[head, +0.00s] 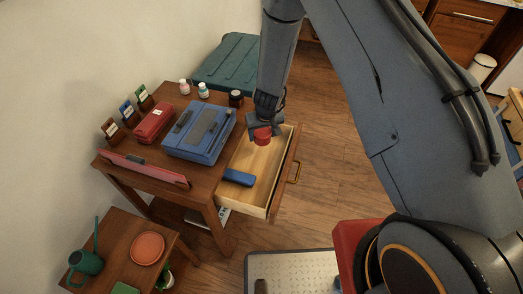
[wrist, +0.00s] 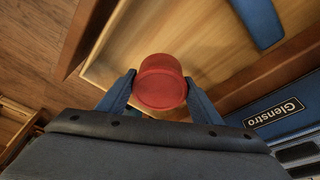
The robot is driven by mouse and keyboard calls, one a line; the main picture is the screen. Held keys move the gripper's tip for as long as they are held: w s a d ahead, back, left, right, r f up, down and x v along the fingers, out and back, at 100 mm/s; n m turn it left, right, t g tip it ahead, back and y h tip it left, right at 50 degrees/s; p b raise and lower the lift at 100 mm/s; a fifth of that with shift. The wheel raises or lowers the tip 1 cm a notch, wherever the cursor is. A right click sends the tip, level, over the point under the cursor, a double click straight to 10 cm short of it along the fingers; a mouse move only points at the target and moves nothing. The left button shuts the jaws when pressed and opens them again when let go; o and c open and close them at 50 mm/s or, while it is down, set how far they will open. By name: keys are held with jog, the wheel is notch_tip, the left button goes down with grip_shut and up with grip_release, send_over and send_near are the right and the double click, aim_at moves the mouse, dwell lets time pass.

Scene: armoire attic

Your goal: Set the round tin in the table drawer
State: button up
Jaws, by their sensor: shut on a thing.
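The round tin (head: 263,136) is red and is held by my gripper (head: 262,128) over the far part of the open table drawer (head: 264,178). In the wrist view the tin (wrist: 161,82) sits between the two blue fingers of my gripper (wrist: 160,95), which are shut on it. The drawer (wrist: 190,28) shows behind it, with a bare pale wood floor below the tin. I cannot tell exactly how high the tin is above that floor. The drawer is pulled out from the brown table (head: 110,160).
A blue case (head: 238,177) lies in the drawer's left part; it also shows in the wrist view (wrist: 258,20). A blue toolbox (head: 200,130) marked Glenstro stands on the table beside the drawer. A dark jar (head: 236,98) stands near the drawer's far end. The drawer's middle is clear.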

jog(key=b, duration=0.5)
send_over(262, 150)
jog(key=s, duration=0.1)
jog(key=shift+f, duration=2.05)
jog(key=shift+f+b, duration=1.1)
jog(key=shift+f, duration=0.65)
jog(key=shift+f, duration=0.15)
jog(key=o, duration=1.1)
